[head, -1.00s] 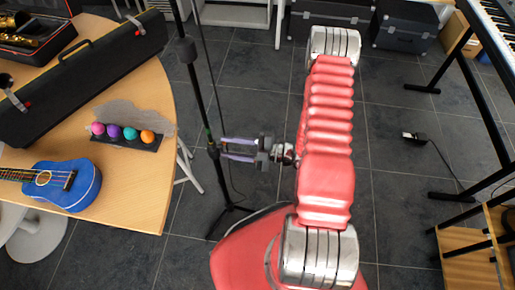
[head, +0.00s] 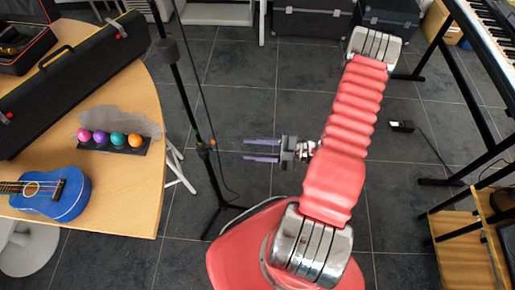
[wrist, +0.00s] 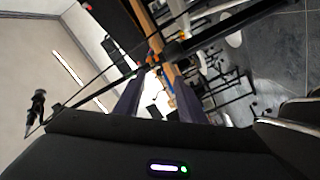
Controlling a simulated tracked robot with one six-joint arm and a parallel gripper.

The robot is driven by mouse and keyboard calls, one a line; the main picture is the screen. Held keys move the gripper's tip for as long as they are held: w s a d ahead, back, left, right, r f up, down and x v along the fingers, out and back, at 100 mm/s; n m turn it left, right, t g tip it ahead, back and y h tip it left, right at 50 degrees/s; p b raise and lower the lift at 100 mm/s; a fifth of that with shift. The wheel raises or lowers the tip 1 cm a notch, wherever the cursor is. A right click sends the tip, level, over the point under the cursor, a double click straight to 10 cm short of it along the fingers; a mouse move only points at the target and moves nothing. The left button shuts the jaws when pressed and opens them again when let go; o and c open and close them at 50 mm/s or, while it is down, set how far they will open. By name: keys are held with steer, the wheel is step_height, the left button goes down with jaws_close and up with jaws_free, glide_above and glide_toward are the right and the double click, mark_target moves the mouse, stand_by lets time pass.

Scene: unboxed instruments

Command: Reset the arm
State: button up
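My gripper (head: 262,150) shows in the head view to the left of my red arm, above the dark tiled floor. Its two purple-grey fingers point left toward a black stand and are spread apart with nothing between them. In the wrist view the two fingers (wrist: 158,100) also show apart, with a gap between them. My arm is bent, with its upper joint toward the top of the head view. The gripper is apart from the table and its things.
A black stand pole (head: 190,100) rises just left of my gripper. A wooden table (head: 130,205) at left bears a blue ukulele (head: 70,199), coloured egg shakers (head: 118,139) and a black case (head: 75,85). A keyboard (head: 490,35) stands at right.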

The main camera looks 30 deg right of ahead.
steer(key=shift+v, duration=0.8)
